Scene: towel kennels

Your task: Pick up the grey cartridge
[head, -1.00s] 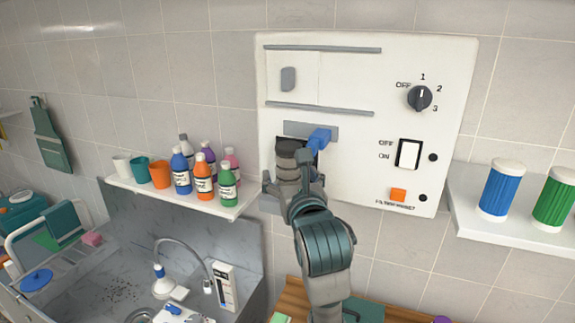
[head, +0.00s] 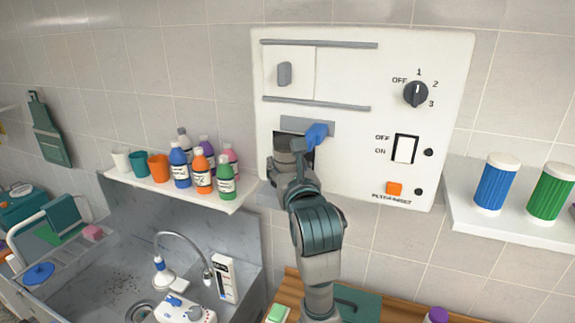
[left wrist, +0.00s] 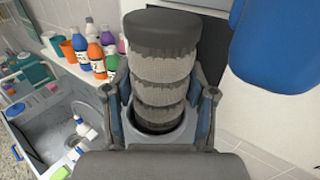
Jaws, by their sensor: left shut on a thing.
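The grey cartridge (left wrist: 160,65) is a ribbed cylinder with a dark cap, standing upright in the left wrist view. My right gripper is out of view.
A blue lever (head: 317,134) on the panel is close to the right of the cartridge. A shelf (head: 215,202) with cups and several bottles is at left, above the sink (head: 120,270). Another shelf (head: 515,225) at right bears blue and green cylinders.

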